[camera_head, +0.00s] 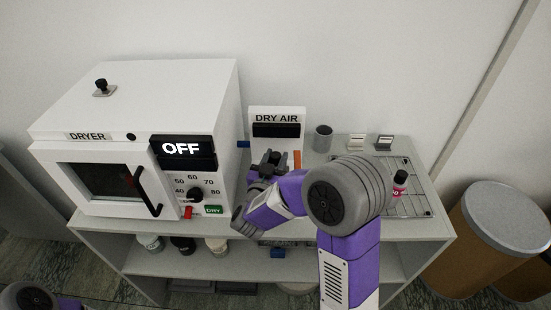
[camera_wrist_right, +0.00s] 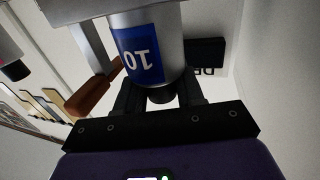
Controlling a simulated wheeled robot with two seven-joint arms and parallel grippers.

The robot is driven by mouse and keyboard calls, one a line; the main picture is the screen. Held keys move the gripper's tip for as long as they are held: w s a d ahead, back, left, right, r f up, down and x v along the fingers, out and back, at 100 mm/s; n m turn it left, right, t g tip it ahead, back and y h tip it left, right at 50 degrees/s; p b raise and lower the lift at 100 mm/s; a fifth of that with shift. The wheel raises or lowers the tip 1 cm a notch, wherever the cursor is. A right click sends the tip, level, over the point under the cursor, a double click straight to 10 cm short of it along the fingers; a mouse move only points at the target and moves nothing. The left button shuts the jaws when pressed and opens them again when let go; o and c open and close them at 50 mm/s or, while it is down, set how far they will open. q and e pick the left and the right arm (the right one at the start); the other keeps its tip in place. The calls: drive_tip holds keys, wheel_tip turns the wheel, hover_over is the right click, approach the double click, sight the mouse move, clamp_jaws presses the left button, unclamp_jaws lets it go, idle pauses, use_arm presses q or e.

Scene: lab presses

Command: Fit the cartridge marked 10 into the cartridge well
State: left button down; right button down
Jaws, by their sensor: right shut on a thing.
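The silver cartridge (camera_wrist_right: 175,45) has a blue label marked 10, upside down in the right wrist view. My right gripper (camera_wrist_right: 161,98) is shut on the dark knob at its end. In the head view my right gripper (camera_head: 274,161) is in front of the DRY AIR unit (camera_head: 277,114), right of the dryer, and hides the cartridge. A grey part (camera_wrist_right: 100,8) borders the cartridge's far end in the wrist view. I cannot tell whether the cartridge is in the well or only close to it. My left gripper is not in view.
The white dryer (camera_head: 135,90), showing OFF, stands close left of my right gripper. An orange handle (camera_wrist_right: 88,98) is beside the cartridge. A grey cup (camera_head: 323,138), a wire rack (camera_head: 414,200) and a pink-labelled bottle (camera_head: 399,184) stand to the right.

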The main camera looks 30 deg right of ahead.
drive_tip(key=c, duration=0.6)
unclamp_jaws()
drive_tip(key=p+v, duration=0.1)
drive_tip(key=v, duration=0.6)
drive_tip(key=shift+s+a, duration=0.2)
drive_tip(key=shift+a, duration=0.05)
